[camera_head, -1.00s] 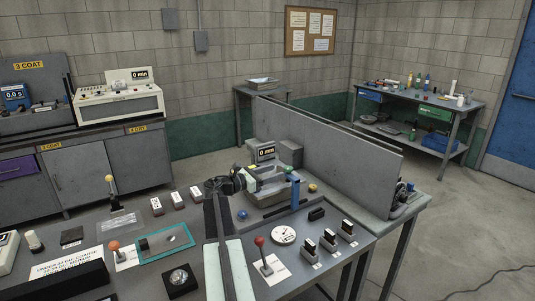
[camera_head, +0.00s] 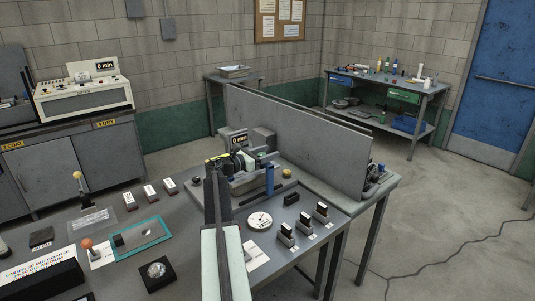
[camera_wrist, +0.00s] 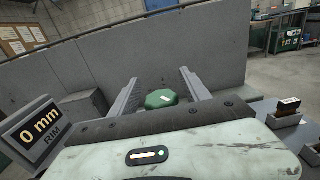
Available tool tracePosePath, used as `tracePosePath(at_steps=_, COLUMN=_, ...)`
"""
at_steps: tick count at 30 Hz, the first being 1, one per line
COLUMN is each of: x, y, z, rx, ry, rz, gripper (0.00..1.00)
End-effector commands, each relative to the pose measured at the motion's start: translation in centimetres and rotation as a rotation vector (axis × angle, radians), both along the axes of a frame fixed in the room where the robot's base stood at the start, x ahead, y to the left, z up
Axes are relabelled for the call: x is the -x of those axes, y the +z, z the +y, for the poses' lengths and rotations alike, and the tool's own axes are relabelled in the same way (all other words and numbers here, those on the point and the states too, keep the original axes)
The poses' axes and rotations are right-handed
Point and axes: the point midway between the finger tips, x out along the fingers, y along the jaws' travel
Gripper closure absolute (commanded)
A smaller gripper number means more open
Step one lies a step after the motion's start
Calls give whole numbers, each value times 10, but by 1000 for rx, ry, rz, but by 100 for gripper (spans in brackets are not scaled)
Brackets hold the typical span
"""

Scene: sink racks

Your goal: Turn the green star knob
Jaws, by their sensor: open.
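The green star knob (camera_wrist: 160,98) shows in the wrist view, with a small light mark on it. It lies between the two grey fingers of my gripper (camera_wrist: 160,77), which stand apart with visible space around the knob. Its lower part is hidden behind my gripper body. In the head view a small green patch, likely the knob (camera_head: 262,155), shows on the grey fixture at the table's far side. There my gripper (camera_head: 228,160) reaches the fixture's left side. I cannot tell the depth between fingers and knob.
A display reading 0 mm, labelled RIM (camera_wrist: 40,128), stands close on the left. A grey partition (camera_head: 300,145) rises behind the fixture. A blue post (camera_head: 269,180), a round dial (camera_head: 259,221) and several black switches (camera_head: 303,223) lie to the right.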

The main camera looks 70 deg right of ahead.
Motion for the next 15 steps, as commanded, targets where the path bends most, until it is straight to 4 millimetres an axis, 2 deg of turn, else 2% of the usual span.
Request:
tracePosePath(at_steps=4, x=0, y=0, z=0, rx=0, ry=0, rz=0, gripper=45)
tracePosePath(at_steps=5, x=0, y=0, z=0, rx=0, ry=0, rz=0, gripper=47)
tracePosePath(at_steps=9, x=0, y=0, z=0, rx=0, ry=0, rz=0, gripper=86)
tracePosePath(at_steps=11, x=0, y=0, z=0, rx=0, ry=0, rz=0, gripper=100)
tracePosePath(at_steps=15, x=0, y=0, z=0, rx=0, ry=-4, rz=0, gripper=100)
